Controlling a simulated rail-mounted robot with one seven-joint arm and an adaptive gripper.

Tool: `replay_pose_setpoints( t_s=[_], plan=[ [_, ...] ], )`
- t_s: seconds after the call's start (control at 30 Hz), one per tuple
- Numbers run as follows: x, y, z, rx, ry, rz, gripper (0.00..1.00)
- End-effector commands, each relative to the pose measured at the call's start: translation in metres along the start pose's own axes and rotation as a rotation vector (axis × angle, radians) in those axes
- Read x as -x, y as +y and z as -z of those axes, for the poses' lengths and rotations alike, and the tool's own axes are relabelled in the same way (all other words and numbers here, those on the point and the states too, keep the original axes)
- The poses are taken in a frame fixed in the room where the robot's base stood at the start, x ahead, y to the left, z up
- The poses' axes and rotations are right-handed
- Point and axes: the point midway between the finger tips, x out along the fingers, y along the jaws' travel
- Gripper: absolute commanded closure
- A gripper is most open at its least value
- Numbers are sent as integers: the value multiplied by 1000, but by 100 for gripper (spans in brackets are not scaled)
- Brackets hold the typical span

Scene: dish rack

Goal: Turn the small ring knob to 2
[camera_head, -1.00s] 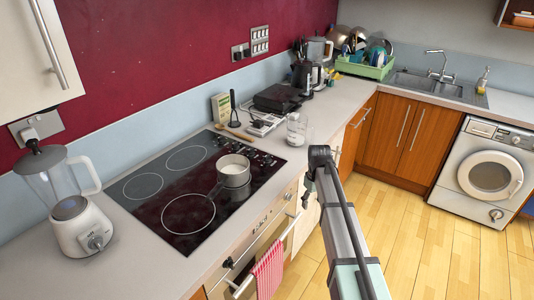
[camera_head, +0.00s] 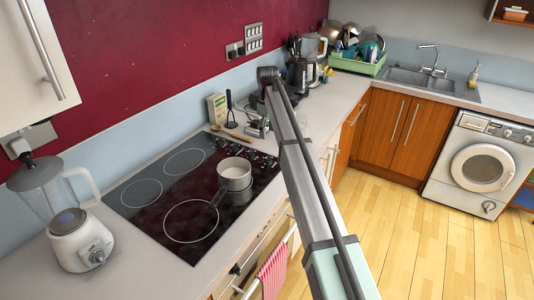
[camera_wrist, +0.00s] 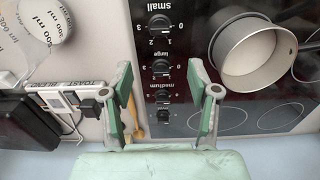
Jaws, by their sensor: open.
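In the wrist view a column of dark knobs runs along the edge of the black glass hob (camera_head: 150,225). The small ring knob (camera_wrist: 158,22) is at the top, by the label "small", with numbers around it. Knobs by the labels "large" (camera_wrist: 160,68) and "medium" (camera_wrist: 163,94) lie below it. My gripper (camera_wrist: 168,88) is open and empty, its fingers to either side of the lower knobs in the picture. The small knob lies beyond the fingertips, not between them.
A pot (camera_head: 235,174) stands on the hob, right of the knobs in the wrist view. A blender (camera_head: 75,235) stands at the near left of the counter.

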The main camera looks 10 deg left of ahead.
Motion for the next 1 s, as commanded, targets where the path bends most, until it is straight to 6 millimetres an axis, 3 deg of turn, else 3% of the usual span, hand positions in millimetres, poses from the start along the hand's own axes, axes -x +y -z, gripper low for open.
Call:
replay_pose_setpoints(
  t_s=[0.5, 0.73, 1.0],
  plan=[
    [-96, 0, -1, -1, -1, 1, 40],
    [-118, 0, 0, -1, 0, 0, 40],
    [-122, 0, 0, -1, 0, 0, 40]
  ],
)
